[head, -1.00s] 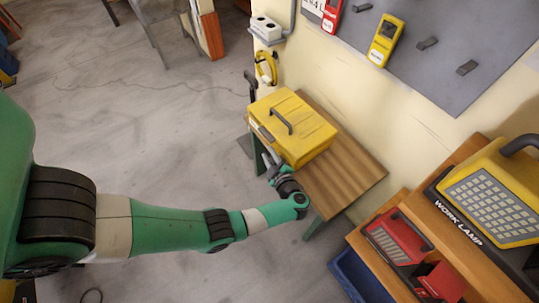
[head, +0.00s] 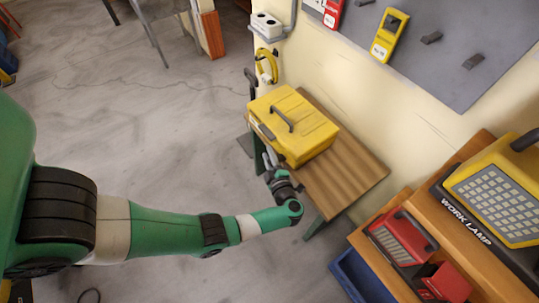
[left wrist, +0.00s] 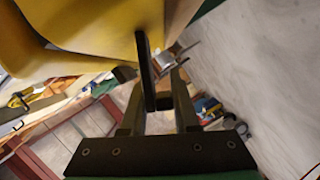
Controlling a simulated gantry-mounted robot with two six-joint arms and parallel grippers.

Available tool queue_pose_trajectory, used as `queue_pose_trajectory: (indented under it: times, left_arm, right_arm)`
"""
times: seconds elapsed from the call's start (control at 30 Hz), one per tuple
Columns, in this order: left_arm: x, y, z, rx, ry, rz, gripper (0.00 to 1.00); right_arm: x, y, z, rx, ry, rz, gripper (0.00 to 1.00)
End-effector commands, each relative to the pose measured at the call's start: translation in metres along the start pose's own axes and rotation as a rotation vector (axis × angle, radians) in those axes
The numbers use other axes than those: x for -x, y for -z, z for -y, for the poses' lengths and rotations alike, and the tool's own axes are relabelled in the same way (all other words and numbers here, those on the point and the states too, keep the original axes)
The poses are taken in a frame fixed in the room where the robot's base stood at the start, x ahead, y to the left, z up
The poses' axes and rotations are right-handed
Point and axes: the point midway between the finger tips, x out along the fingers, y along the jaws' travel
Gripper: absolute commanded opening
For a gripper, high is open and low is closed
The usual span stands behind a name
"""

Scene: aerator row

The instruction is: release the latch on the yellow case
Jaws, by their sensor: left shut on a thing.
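The yellow case (head: 305,135) stands shut on the small wooden table, with a dark handle (head: 283,118) on its lid. A dark grey latch flap (head: 265,131) shows on its front side. My left gripper (head: 269,157) is close in front of the case, below the flap in the picture. In the left wrist view the yellow case (left wrist: 95,25) fills the upper left. There a thin dark plate, seemingly the latch (left wrist: 146,65), runs down between the fingers of my left gripper (left wrist: 158,105), which is shut on it. The exact contact is partly hidden. My right gripper is not in view.
The wooden table (head: 345,178) has bare top to the right of the case. A wall stands behind it. A wooden shelf with a work lamp (head: 495,205) and a red lamp (head: 400,235) is at the lower right, above a blue bin (head: 358,275).

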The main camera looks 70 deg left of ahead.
Motion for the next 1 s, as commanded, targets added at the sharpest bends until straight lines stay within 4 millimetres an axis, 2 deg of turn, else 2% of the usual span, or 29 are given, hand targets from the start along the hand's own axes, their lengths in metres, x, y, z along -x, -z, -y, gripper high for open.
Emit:
queue_pose_trajectory:
  times: [0.03,0.43,0.97,1.0]
  left_arm:
    - [-0.001,-0.002,0.008,0.022,-0.007,0.002,0.00]
    - [-0.002,-0.005,0.015,0.213,-0.084,0.003,0.00]
    - [-0.003,-0.005,0.018,0.240,-0.094,0.005,0.00]
    - [-0.003,-0.006,0.019,0.240,-0.095,0.005,0.32]
  right_arm:
    - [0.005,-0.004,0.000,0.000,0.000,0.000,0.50]
    - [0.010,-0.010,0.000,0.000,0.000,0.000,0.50]
    - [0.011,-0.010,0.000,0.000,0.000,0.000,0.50]
    - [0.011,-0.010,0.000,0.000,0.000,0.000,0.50]
